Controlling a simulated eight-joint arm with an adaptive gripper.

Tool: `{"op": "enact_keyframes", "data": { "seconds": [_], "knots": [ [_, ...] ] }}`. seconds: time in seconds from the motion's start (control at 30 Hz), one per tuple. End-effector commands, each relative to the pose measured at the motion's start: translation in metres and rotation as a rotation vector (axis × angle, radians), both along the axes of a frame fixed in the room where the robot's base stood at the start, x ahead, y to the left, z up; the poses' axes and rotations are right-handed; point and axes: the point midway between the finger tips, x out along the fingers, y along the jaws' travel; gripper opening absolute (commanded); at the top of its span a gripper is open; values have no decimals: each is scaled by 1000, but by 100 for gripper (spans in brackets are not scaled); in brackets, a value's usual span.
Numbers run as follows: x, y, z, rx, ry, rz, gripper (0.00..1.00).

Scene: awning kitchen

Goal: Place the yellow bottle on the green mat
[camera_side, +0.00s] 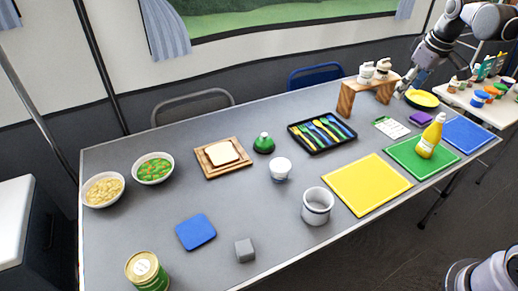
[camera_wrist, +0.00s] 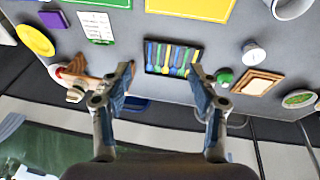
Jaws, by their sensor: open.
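The yellow bottle (camera_side: 431,137) stands upright on the green mat (camera_side: 405,157) in the side view, near the mat's middle, with nothing holding it. The bottle does not show in the wrist view, where only a strip of the green mat (camera_wrist: 103,2) shows at the top edge. My gripper (camera_wrist: 163,76) is open and empty, its two fingers wide apart in the wrist view. In the side view my arm hangs at the upper right, with the gripper behind the bottle and clear of it.
A yellow mat (camera_side: 366,186) and a blue mat (camera_side: 466,134) flank the green one. A wooden stand (camera_side: 346,100) with white shakers, a yellow plate (camera_side: 422,98) and a black cutlery tray (camera_side: 322,147) stand behind. Bare tabletop (camera_side: 260,205) lies around the scattered items at centre.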

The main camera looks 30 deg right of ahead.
Motion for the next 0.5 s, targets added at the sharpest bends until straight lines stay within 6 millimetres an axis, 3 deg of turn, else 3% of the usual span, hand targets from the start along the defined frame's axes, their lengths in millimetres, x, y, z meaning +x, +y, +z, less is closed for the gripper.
{"op": "enact_keyframes", "data": {
  "seconds": [0.03, 0.2, 0.5],
  "knots": [
    [-9, 21, 0, 1, -24, 3, 62],
    [-39, 77, -4, 19, -111, -9, 62],
    [-100, 154, -37, 89, -260, -21, 62]
  ]
}}
